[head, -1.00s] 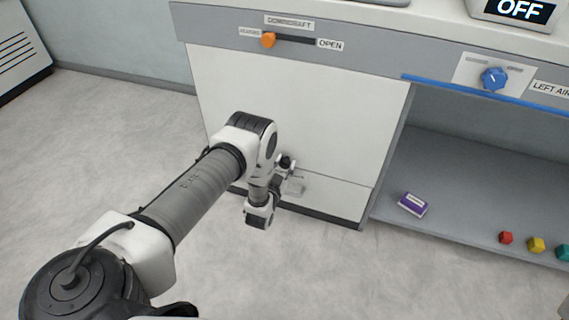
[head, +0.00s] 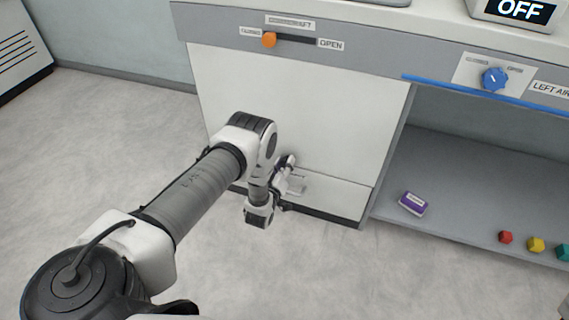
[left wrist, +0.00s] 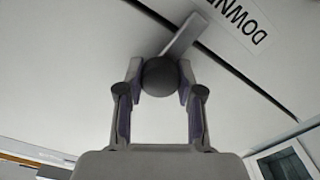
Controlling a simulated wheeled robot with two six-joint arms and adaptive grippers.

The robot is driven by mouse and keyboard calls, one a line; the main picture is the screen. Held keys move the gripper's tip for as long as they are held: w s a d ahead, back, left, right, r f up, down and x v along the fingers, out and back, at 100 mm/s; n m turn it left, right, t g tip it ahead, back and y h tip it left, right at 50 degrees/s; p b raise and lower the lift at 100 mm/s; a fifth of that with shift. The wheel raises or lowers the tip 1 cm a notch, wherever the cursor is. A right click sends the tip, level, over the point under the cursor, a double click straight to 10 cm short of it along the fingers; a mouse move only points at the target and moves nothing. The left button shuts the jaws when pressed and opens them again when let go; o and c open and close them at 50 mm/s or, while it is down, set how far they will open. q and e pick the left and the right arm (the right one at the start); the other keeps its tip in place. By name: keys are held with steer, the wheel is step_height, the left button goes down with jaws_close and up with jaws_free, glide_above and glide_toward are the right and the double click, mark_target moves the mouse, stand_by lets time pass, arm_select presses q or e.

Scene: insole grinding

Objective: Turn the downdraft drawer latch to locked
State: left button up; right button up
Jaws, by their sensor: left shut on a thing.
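The drawer latch shows in the left wrist view as a dark round knob (left wrist: 160,76) with a flat grey lever (left wrist: 186,36) slanting up and to the right. My left gripper (left wrist: 160,80) has its two fingers shut on the knob, one on each side. In the head view my left gripper (head: 288,178) is low at the front of the cabinet, by the drawer (head: 335,196). The latch is too small and too covered there to make out its position. A label beginning "DOWN" (left wrist: 243,20) lies beside the lever. My right gripper is out of view.
Above is an orange slider (head: 269,40) at the left of its slot, away from the OPEN label (head: 331,44). A blue knob (head: 494,79) is to the right. A purple box (head: 413,203) and small coloured blocks lie in the open bay. The floor is clear.

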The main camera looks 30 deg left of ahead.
arm_select(q)
steer(key=shift+n, duration=0.4)
steer(key=o, duration=1.2)
steer(key=v, duration=1.2)
steer(key=shift+f, duration=0.1)
